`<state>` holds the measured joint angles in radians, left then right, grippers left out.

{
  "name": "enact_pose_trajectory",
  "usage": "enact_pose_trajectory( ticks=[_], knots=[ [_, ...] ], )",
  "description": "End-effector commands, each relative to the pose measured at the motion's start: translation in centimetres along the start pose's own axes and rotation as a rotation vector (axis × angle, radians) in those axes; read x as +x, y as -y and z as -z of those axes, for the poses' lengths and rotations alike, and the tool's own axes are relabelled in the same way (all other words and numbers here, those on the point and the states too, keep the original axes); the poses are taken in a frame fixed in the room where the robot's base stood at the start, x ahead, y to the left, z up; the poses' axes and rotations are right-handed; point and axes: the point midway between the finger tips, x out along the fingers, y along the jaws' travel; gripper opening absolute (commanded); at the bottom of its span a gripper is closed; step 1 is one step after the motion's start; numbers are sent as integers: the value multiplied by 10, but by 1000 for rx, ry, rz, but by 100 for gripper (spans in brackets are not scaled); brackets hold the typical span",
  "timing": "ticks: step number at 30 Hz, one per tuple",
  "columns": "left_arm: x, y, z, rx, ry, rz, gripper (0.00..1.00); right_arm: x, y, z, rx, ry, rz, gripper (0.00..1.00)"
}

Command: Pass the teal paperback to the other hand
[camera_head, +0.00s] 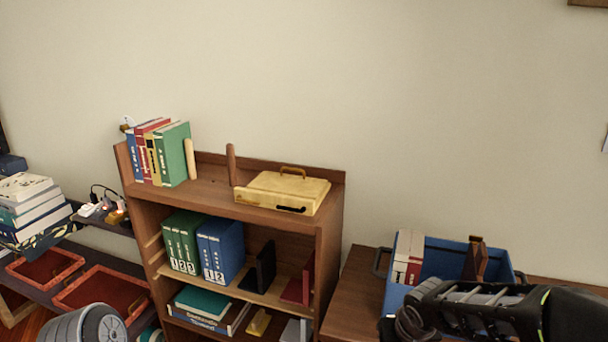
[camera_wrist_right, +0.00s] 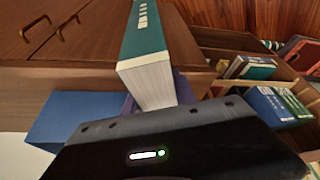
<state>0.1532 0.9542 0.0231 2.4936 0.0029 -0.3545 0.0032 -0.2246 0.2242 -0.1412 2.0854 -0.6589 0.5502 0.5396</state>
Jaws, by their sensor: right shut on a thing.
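The teal paperback (camera_wrist_right: 150,45) shows in the right wrist view, with white lettering on its teal side and its pale page block facing the camera. My right gripper (camera_wrist_right: 165,125) is shut on it; the dark gripper body hides the lower end of the book and the fingertips. In the head view my right arm comes in at the lower right, in front of the blue crate, and the held book cannot be made out there. My left gripper is not in view; only a grey rounded part of mine shows at the lower left.
The bookcase (camera_head: 330,225) holds upright books, binders and a yellow box (camera_head: 285,190). Another teal book (camera_head: 202,301) lies flat on its lower shelf. A blue crate (camera_head: 398,296) with books stands on a wooden cabinet (camera_head: 350,290). Red trays (camera_head: 45,262) are at left.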

Motion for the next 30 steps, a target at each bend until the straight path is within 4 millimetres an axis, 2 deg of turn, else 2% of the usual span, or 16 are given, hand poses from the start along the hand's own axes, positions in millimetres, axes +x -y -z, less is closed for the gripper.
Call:
enact_pose_trajectory(
  ticks=[2,7,26,30],
  knots=[
    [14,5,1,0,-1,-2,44,13,-1,-4,2,-4,0,0],
    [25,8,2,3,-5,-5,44,25,-1,-9,2,-4,0,0],
    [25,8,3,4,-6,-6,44,24,-1,-9,2,-4,0,0],
    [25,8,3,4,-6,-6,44,23,4,-8,-16,-4,8,0]
  ],
)
